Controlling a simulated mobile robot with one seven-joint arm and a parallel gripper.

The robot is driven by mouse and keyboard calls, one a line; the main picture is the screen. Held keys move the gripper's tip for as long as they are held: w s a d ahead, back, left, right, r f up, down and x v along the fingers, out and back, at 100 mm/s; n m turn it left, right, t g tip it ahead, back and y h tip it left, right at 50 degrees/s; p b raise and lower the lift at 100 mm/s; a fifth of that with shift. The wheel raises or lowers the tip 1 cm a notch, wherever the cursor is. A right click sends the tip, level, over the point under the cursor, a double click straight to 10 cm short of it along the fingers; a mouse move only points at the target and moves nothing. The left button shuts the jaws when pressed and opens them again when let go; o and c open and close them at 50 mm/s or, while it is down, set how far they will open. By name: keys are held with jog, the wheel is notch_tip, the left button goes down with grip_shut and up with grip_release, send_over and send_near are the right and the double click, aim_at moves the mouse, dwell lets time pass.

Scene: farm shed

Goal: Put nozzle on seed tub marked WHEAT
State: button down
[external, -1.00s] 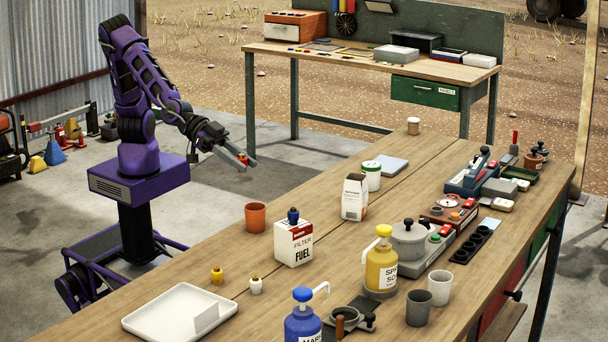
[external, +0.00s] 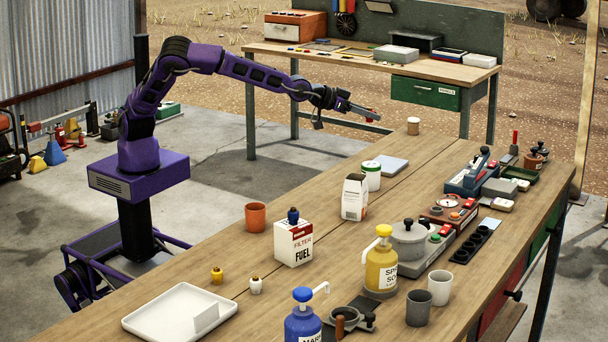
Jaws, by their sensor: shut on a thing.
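My gripper (external: 364,112) is held up above the far left side of the long table, pointing right. It is shut on a small red piece, probably a nozzle, mostly hidden by the fingers. Other nozzle-like pieces stand on the table: a yellow one (external: 217,277) and a white one (external: 256,286). A blue one (external: 293,216) sits on the box marked FILTER FUEL (external: 293,245). I can read WHEAT on nothing here. A white tub with a green lid (external: 372,180) stands below my gripper, apart from it; its label is not legible.
A white carton (external: 354,200), an orange cup (external: 255,218) and a small lidded cup (external: 413,126) stand nearby. Yellow (external: 381,268) and blue (external: 303,325) pump bottles rise in front. A white tray (external: 165,318) lies at front left. A workbench (external: 350,56) stands behind.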

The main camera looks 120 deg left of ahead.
jog(key=s+a+n+g, duration=0.1)
jog(key=s+a, duration=0.1)
jog(key=a, duration=0.4)
send_over(371, 164)
jog(key=shift+y, duration=0.4)
notch_tip(371, 164, down, 12)
jog(key=shift+r+b, duration=0.25)
jog(key=shift+b, duration=0.15)
jog(key=shift+f, duration=1.95)
jog(key=shift+f+b, duration=0.1)
jog(key=shift+b, duration=0.2)
jog(key=shift+f, duration=0.15)
jog(key=c, duration=0.6)
grip_release()
